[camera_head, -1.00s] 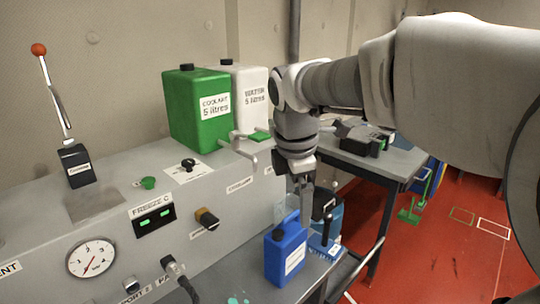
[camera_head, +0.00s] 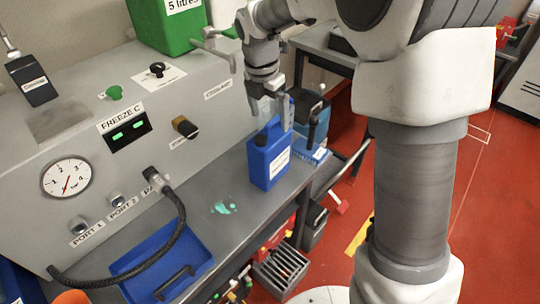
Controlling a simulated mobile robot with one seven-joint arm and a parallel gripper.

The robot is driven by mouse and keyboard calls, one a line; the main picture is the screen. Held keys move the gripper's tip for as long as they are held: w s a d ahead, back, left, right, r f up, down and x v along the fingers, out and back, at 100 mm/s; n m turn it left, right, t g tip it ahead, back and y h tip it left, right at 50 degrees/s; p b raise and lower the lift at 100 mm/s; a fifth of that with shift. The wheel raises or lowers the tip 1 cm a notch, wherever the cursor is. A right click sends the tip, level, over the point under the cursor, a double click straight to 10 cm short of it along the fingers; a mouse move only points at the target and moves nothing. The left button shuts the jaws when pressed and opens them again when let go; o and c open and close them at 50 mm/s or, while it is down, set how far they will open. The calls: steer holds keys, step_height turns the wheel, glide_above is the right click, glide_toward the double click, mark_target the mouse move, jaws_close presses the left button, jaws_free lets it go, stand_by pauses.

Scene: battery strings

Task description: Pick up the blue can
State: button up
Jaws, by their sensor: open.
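The blue can (camera_head: 268,161) stands upright near the right end of the grey bench, with a white label on its front. My gripper (camera_head: 284,122) points down at the can's top right, its fingers open around or just beside the top handle. I cannot tell whether the fingers touch the can. The handle is partly hidden by the fingers.
The grey panel (camera_head: 128,180) with gauge and knobs stands behind the bench. A blue tray (camera_head: 190,246) and black hose (camera_head: 178,215) lie to the left. A cyan spill (camera_head: 223,208) lies in front.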

mark_target(271, 133)
steer(key=shift+w+d+f, duration=0.1)
steer(key=shift+w+f, duration=0.1)
steer(key=shift+f, duration=1)
steer(key=shift+w+d+f, duration=0.1)
steer(key=shift+w+f, duration=0.05)
steer(key=shift+f, duration=1)
steer(key=shift+w+d+f, duration=0.1)
steer(key=shift+w+f, duration=0.1)
steer(key=shift+f, duration=1)
steer(key=c, duration=1.5)
steer(key=shift+w+r, duration=0.15)
jaws_close()
steer(key=shift+r, duration=0.1)
